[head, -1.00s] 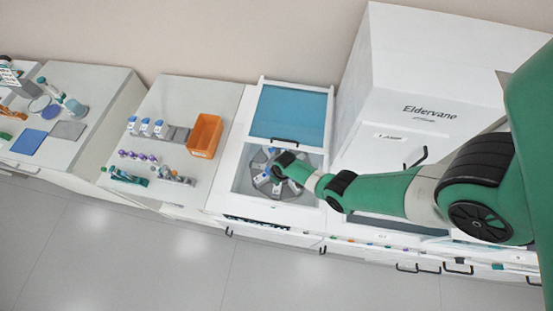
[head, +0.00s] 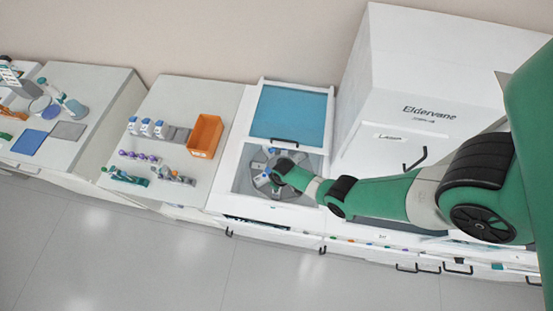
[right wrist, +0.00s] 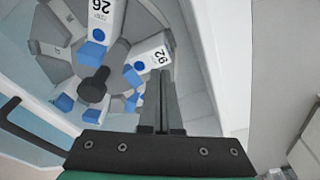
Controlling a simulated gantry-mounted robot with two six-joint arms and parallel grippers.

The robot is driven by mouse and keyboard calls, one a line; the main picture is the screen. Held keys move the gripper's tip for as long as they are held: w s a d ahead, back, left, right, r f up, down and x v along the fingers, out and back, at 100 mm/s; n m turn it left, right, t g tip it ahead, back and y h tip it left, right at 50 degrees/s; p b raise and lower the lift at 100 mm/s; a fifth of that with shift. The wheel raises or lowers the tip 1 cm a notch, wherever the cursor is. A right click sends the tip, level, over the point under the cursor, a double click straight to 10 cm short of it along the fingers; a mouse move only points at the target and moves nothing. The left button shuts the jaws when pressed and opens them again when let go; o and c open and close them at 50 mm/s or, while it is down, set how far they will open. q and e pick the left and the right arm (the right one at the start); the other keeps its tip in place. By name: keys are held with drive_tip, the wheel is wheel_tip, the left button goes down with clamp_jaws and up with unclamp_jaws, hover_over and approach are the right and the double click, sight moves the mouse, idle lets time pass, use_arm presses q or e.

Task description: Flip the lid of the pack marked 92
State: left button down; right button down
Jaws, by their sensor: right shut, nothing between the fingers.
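The pack marked 92 (right wrist: 150,60) is white with a blue dot and a blue end, and lies on the round grey carousel (right wrist: 115,49) in the right wrist view. Its blue end points toward the dark central hub (right wrist: 95,88). My right gripper (right wrist: 160,74) is shut and empty, with its fingertips right at the side of this pack; I cannot tell whether they touch it. Whether the lid is up or down is unclear. In the head view, my right gripper (head: 274,179) is over the carousel in the open white bay. My left gripper is not in view.
A pack marked 26 (right wrist: 104,14) sits beside pack 92, with several other packs around the carousel. The bay's white wall (right wrist: 205,70) is close on the right. A blue-windowed cover (head: 290,112) and an orange bin (head: 205,136) are nearby.

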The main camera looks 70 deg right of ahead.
drive_tip(key=shift+f, duration=0.2)
drive_tip(key=shift+f+b, duration=1.15)
drive_tip(key=shift+b, duration=0.15)
drive_tip(key=shift+d, duration=0.15)
drive_tip(key=shift+w+d+b, duration=0.15)
drive_tip(key=shift+d+b, duration=0.3)
drive_tip(key=shift+d, duration=0.7)
drive_tip(key=shift+d+r, duration=0.1)
drive_tip(key=shift+d, duration=0.25)
